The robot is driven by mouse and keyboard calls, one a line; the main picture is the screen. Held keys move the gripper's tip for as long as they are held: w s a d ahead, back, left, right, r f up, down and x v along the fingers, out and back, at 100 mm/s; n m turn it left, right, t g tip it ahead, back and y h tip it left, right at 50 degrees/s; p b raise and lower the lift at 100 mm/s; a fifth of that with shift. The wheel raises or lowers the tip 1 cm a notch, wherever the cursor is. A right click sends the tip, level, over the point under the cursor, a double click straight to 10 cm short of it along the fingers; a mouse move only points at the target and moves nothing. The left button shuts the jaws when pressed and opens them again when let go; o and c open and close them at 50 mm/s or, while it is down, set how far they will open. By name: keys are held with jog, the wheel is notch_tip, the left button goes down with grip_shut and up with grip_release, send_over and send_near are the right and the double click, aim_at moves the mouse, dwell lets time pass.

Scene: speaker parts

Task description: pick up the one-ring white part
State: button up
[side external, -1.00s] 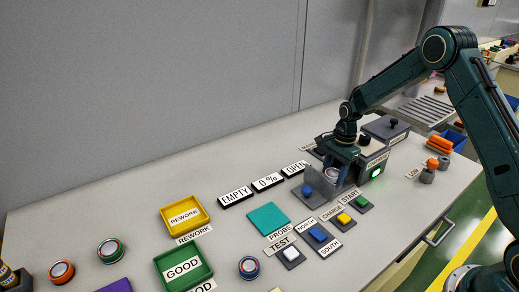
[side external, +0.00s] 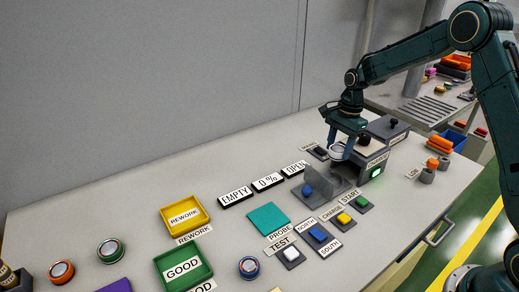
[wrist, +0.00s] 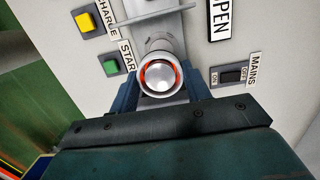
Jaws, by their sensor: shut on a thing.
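My gripper (side external: 342,147) is shut on a round white part (side external: 336,153) and holds it above the grey fixture (side external: 329,186) beside the dark machine box. In the wrist view my gripper (wrist: 163,88) has a finger on each side of the part (wrist: 159,76). Its round end faces the camera, with a silvery centre and a red-orange ring around it. The fingers and the view angle hide the part's sides, so I cannot tell how many rings they bear.
The machine box (side external: 371,154) with a lit green lamp stands close to the right of my gripper. Round parts (side external: 109,250) stand at left and front. A yellow REWORK tray (side external: 205,205) and green GOOD tray (side external: 207,278) are on the table. Button pads (side external: 320,237) line the front.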

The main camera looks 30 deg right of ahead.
aim_at(339, 148)
notch_tip(339, 148, up, 11)
dwell(0.3)
jog(key=shift+f, duration=0.1)
dwell(0.4)
jog(key=w+a+f+n, duration=0.1)
jog(key=w+a+f, duration=0.1)
jog(key=a, duration=0.7)
jog(key=w+a+f+n, duration=0.1)
jog(key=w+a+f, duration=0.15)
jog(key=a, duration=0.55)
jog(key=w+a+f+n, duration=0.1)
jog(key=w+a+f, duration=0.15)
jog(key=a, duration=0.65)
jog(key=s+a+f+n, duration=0.1)
jog(key=s+a+f, duration=0.1)
jog(key=a, duration=0.6)
jog(key=s+a+f+n, duration=0.1)
jog(key=s+a+f, duration=0.2)
jog(key=a, duration=0.6)
jog(key=s+a+f+n, duration=0.1)
jog(key=s+a+f, duration=0.1)
jog(key=a, duration=0.6)
jog(key=shift+s+a+f+g, duration=0.15)
jog(key=shift+s+f+g, duration=0.15)
jog(key=shift+s, duration=0.4)
jog(key=shift+f, duration=0.2)
